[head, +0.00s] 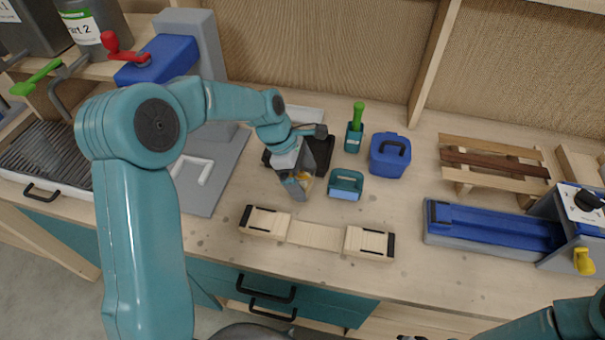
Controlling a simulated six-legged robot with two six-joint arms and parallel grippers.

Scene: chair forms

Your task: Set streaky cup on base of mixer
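A small cup (305,181) with orange and yellow streaks shows in the middle of the head view, partly hidden by my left gripper (298,187). The gripper points down at the cup, with a grey finger in front of it. I cannot tell whether the fingers are closed on the cup or around it, or whether it touches the table. The mixer (160,57) has a blue head on a grey column at the back left. Its flat grey base (210,178) lies left of the gripper, with a white L-shaped piece on it.
A black tray (322,152) lies behind the gripper. A teal-handled block (346,185), green-handled tool holder (354,137) and blue box (389,155) stand to its right. A wooden form (316,235) lies in front. A wooden slatted rack (495,167) and blue-topped machine (495,228) are farther right.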

